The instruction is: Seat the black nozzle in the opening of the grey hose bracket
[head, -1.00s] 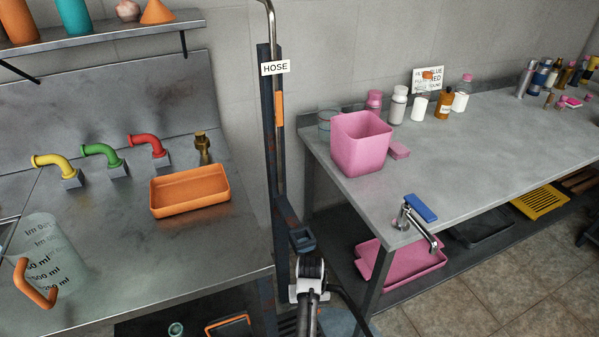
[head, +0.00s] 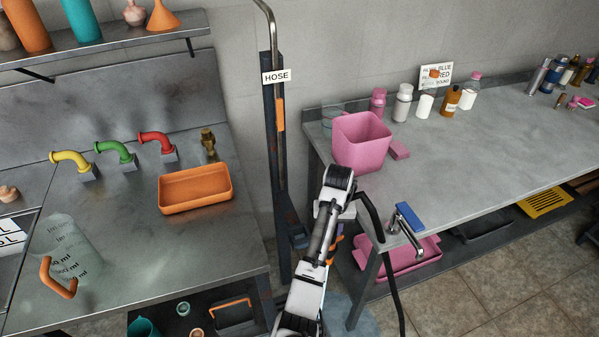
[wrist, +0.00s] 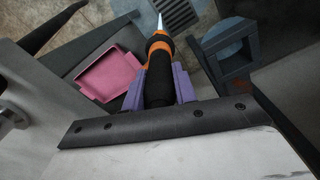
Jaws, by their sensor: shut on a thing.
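The black nozzle (wrist: 159,75) with orange bands and a pale pointed tip is held between the purple fingers of my gripper (wrist: 160,88). Its tip points toward the top of the wrist view. The grey hose bracket (wrist: 207,50), with a square opening, stands to the right of the nozzle in that view, apart from it. In the head view the bracket (head: 299,238) sits low on the dark post, just left of my arm. My gripper (head: 335,246) is mostly hidden there behind my wrist, with bits of orange and purple showing.
A dark post (head: 272,150) with a HOSE sign rises behind the bracket. A black hose (head: 388,262) hangs right of my arm. The right bench (head: 450,160) carries a pink bucket (head: 361,140) and a tap (head: 408,228). A pink tray (head: 405,262) lies below.

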